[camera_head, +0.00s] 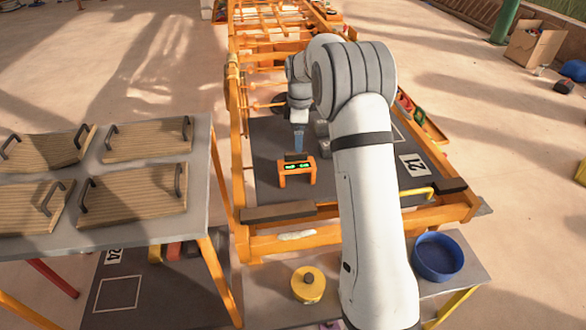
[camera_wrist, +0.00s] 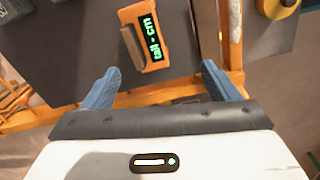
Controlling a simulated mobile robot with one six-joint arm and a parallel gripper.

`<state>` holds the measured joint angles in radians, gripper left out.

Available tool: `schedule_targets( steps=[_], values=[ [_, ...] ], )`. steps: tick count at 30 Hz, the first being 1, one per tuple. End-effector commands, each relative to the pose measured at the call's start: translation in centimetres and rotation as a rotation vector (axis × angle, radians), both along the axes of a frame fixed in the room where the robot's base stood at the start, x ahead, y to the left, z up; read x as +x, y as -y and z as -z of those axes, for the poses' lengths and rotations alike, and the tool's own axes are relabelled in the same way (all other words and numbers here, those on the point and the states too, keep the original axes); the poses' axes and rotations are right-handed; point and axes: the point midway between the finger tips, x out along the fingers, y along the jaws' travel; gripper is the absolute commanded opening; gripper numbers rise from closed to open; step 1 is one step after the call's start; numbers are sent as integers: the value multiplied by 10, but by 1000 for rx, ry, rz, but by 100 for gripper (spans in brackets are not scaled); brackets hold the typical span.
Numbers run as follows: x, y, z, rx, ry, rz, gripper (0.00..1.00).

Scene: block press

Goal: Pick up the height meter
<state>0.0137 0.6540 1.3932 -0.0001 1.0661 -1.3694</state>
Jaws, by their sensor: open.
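The height meter (camera_head: 297,169) is a small orange, bridge-shaped device with two legs, a dark block on top and a green lit display. It stands upright on the dark mat of the orange frame. In the wrist view the height meter (camera_wrist: 154,60) lies just beyond my fingertips, roughly centred between them, its display reading "tall" and "cm". My gripper (camera_head: 298,142) is above and close to the meter in the head view. In the wrist view my gripper (camera_wrist: 159,72) has its two blue fingers spread wide with nothing between them.
An orange frame (camera_head: 240,160) surrounds the dark mat, with a "21" card (camera_head: 412,165) at right. A table (camera_head: 120,237) with several handled wooden boards stands at left. A yellow round object (camera_head: 308,286) and a blue bowl (camera_head: 437,257) are on the nearer surface.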

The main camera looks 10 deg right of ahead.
Motion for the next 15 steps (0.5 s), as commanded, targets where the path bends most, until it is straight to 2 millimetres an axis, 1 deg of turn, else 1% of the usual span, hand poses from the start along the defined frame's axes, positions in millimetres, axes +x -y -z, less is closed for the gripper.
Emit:
schedule_targets(
  steps=[1,3,6,9,15],
  values=[
    [12,0,18,-1,-11,-47,82],
    [22,0,33,-2,-18,-106,82],
    [32,-1,47,-2,-25,-162,82],
    [36,-1,57,-2,-29,-189,82],
    [36,-1,78,-2,-31,-194,82]
  ],
)
